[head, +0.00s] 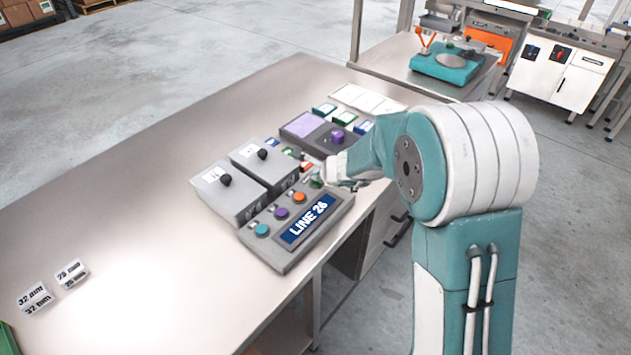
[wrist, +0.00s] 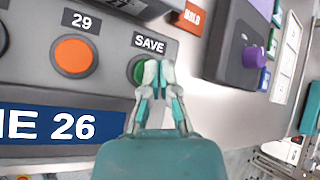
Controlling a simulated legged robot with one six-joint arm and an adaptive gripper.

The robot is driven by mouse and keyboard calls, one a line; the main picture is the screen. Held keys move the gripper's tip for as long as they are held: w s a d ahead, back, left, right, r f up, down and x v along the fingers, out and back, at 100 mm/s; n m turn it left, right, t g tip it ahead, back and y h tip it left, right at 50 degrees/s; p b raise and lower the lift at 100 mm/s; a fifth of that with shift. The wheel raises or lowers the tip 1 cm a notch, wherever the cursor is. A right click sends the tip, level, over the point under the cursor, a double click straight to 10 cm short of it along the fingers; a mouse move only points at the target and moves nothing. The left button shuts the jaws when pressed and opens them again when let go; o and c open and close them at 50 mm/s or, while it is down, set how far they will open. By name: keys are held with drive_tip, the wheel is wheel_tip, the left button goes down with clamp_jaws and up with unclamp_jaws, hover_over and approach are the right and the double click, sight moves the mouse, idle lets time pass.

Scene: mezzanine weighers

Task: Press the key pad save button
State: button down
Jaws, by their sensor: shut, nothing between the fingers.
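The key pad (head: 274,260) is a grey box near the table's right edge, with a blue "LINE 26" plate (head: 307,219). It has a row of round buttons: teal, purple, orange and green. The green save button (wrist: 138,70) sits under the label "SAVE" (wrist: 149,43) in the wrist view. My gripper (wrist: 158,70) is shut and empty, its fingertips overlapping the right part of that button. I cannot tell whether they touch it. In the head view the green button (head: 316,182) is beside my fingertips and partly hidden.
The orange button (wrist: 74,56) labelled "29" is left of the save button. Two grey boxes with black knobs (head: 227,190) stand behind the key pad. A dark unit with a purple knob (head: 338,136) lies beyond. The table's left part is mostly clear, with two small labelled blocks (head: 72,273).

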drive_tip(key=shift+f, duration=0.45)
idle(0.4)
drive_tip(key=shift+r, duration=0.9)
drive_tip(key=shift+r, duration=0.1)
drive_tip(key=shift+r, duration=2.4)
drive_tip(key=shift+r, duration=0.1)
